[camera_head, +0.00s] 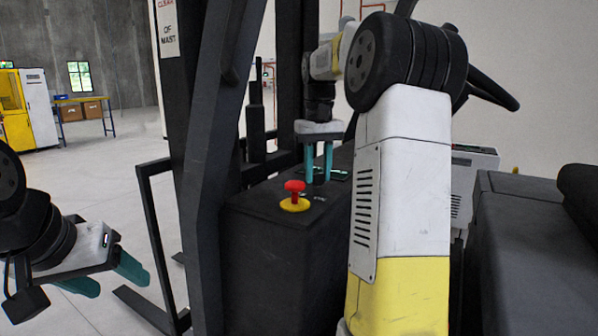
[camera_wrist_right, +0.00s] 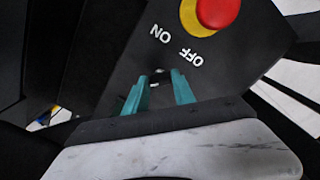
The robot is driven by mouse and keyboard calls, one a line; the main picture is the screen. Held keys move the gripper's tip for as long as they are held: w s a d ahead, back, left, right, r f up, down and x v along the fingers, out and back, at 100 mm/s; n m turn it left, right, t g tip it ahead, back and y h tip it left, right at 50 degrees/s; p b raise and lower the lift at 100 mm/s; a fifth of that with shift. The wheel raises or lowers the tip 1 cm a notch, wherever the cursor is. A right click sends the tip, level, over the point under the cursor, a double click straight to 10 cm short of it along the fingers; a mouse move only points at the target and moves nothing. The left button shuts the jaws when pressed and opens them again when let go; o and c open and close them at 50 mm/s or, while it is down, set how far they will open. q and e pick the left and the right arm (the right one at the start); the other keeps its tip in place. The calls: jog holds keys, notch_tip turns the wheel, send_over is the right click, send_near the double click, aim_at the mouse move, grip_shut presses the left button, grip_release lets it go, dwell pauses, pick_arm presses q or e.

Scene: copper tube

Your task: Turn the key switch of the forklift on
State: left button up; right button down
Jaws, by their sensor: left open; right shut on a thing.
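The key switch (camera_wrist_right: 160,72) shows in the right wrist view as a small metallic piece between my fingertips, mostly hidden. White ON and OFF labels are printed beside it on the dark panel (camera_wrist_right: 130,60). My right gripper (camera_wrist_right: 161,82) points down at the panel, its teal fingers shut on the key. The right gripper (camera_head: 318,181) also shows in the head view, where its fingers hide the key. I cannot tell the key's exact angle. My left gripper (camera_head: 122,285) is open and empty at the lower left, away from the forklift.
A red emergency button on a yellow base (camera_head: 294,196) stands on the panel close to my right gripper. It also shows in the right wrist view (camera_wrist_right: 215,10). Black mast posts (camera_head: 205,150) stand between my left gripper and the panel. A dark seat (camera_head: 530,240) is at the right.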

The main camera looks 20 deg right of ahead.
aim_at(318, 174)
jog(key=shift+m, duration=1.5)
jog(key=c, duration=1)
grip_release()
jog(key=shift+c, duration=0.2)
notch_tip(318, 174, up, 8)
jog(key=shift+f, duration=0.1)
